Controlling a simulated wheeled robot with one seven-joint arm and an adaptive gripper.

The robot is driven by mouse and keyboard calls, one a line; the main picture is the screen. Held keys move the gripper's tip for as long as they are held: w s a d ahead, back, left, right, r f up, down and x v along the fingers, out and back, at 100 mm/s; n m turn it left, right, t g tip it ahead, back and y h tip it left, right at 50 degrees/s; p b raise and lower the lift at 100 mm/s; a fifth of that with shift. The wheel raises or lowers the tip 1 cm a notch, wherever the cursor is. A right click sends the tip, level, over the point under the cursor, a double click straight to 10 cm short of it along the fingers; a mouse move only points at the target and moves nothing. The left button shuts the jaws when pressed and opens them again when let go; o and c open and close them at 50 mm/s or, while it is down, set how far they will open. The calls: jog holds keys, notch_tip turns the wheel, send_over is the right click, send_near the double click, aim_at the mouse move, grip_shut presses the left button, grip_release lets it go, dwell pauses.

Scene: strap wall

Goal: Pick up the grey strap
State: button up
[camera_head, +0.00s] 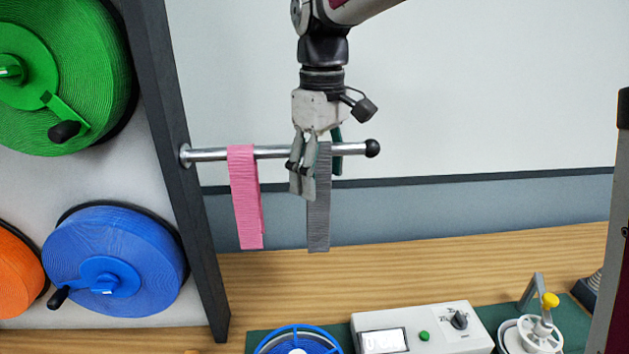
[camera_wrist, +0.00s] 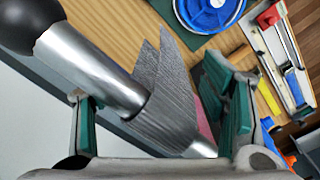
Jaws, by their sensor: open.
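The grey strap (camera_head: 319,222) hangs folded over a metal rod (camera_head: 210,154), near its black ball end (camera_head: 372,148). My gripper (camera_head: 317,172) points down at the rod from above, open, with one finger in front of the strap's upper part and the other partly hidden behind the rod. In the wrist view the grey strap (camera_wrist: 168,95) lies between the two green-padded fingers (camera_wrist: 160,118), with a gap showing on the right side. Whether either finger touches it I cannot tell.
A pink strap (camera_head: 246,200) hangs on the same rod just left of my gripper. A dark post (camera_head: 180,130) carries the rod. Blue (camera_head: 125,245) and green (camera_head: 100,85) reels stand at left. A white device (camera_head: 423,328) sits on the wooden bench (camera_head: 400,265) below.

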jog(key=shift+f, duration=1.35)
jog(key=shift+c, duration=0.3)
jog(key=c, duration=0.6)
jog(key=c, duration=0.3)
jog(key=shift+r, duration=0.15)
jog(key=shift+c, duration=0.2)
notch_tip(320, 180, up, 12)
jog(key=p, duration=0.5)
jog(key=shift+s+d, duration=0.1)
jog(key=shift+c, duration=1)
grip_shut()
